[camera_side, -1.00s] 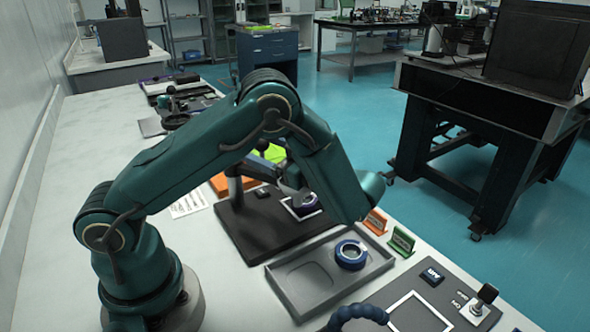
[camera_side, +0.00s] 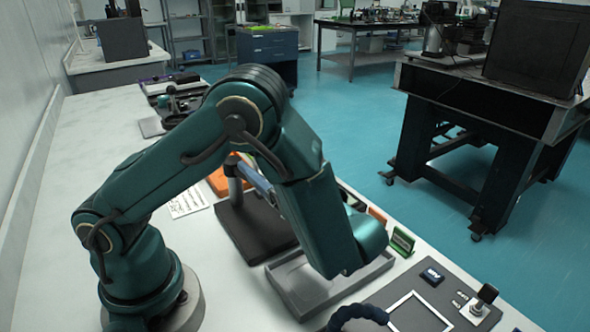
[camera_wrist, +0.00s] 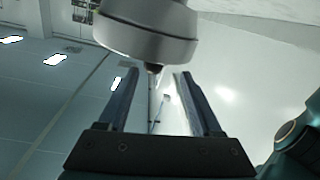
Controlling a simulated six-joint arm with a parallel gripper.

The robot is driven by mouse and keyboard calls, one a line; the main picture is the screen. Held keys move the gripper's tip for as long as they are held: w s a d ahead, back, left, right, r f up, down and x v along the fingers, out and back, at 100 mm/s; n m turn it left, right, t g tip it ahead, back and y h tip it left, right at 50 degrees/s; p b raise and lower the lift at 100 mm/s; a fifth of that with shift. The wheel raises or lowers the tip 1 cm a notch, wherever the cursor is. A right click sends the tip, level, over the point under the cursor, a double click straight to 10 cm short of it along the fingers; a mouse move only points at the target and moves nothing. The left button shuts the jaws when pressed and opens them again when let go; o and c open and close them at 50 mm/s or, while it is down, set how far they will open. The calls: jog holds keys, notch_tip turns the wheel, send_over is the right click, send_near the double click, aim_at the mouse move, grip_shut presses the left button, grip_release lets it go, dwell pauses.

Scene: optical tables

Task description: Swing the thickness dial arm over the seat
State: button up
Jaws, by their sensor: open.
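The stand with the blue swing arm (camera_side: 257,180) rises on a post from a black base plate (camera_side: 250,230) in the side view. My own arm hides the front of this swing arm and the right part of the plate. I cannot make out the seat. My gripper (camera_wrist: 158,73) is open and empty in the wrist view, its two fingers apart. A grey round housing (camera_wrist: 150,32) with a small dark tip is close ahead of the fingertips, at the top of that view; it may be the dial. In the side view my gripper is hidden behind my forearm.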

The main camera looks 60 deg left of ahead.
jog(key=r+m, duration=0.1)
jog(key=w+r+m, duration=0.1)
jog(key=r+m, duration=0.1)
jog(key=shift+w+a+r, duration=0.2)
jog(key=shift+a+r, duration=0.1)
jog(key=shift+a, duration=0.1)
jog(key=w+d+r+m+t+h, duration=0.25)
jog(key=w+t+h, duration=0.55)
jog(key=w+t, duration=0.4)
jog(key=d+r+m+t+h, duration=0.2)
jog(key=d+r+m+h, duration=0.3)
jog(key=d+m+h, duration=0.4)
jog(key=shift+s+d+m+h, duration=0.35)
jog(key=shift+d+h, duration=0.85)
jog(key=shift+d, duration=0.2)
